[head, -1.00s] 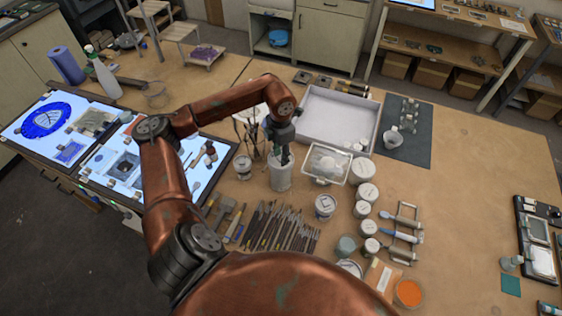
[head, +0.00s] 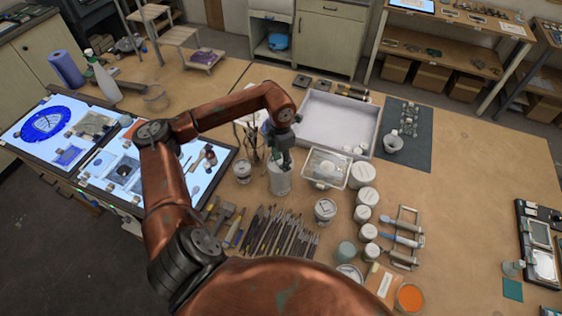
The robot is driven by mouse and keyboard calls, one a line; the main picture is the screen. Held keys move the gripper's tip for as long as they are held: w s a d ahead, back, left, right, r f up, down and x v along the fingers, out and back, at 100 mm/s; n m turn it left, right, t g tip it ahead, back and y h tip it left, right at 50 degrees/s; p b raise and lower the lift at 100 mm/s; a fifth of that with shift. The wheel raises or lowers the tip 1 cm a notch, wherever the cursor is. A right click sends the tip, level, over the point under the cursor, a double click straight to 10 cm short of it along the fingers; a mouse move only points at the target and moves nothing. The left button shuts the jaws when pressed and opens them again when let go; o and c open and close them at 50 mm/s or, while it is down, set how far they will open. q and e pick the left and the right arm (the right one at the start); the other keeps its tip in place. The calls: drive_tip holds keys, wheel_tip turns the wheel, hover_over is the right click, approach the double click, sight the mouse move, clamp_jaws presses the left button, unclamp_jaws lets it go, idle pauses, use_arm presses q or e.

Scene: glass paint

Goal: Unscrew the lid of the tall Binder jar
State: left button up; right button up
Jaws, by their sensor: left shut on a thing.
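A tall pale jar (head: 279,182), which I take to be the tall Binder jar, stands upright on the wooden bench near the middle of the head view. My left gripper (head: 284,163) points down over its top and is shut on it at the lid. The fingers hide most of the lid, and I cannot tell whether the lid has turned or come loose. The label is too small to read. My right gripper is not in view.
A small white jar (head: 243,172) stands left of the tall jar, and a short labelled jar (head: 325,210) stands front right. A clear box (head: 328,169) and white tray (head: 338,116) lie to the right. Brushes (head: 283,230) lie in front.

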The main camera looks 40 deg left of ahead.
use_arm(q)
drive_tip(key=shift+s+f+b, duration=0.2)
drive_tip(key=shift+f+b, duration=0.15)
drive_tip(key=shift+f, duration=0.3)
drive_tip(key=shift+c, duration=0.4)
drive_tip(key=n, duration=0.5)
idle(0.5)
drive_tip(key=n, duration=0.5)
drive_tip(key=shift+n, duration=0.3)
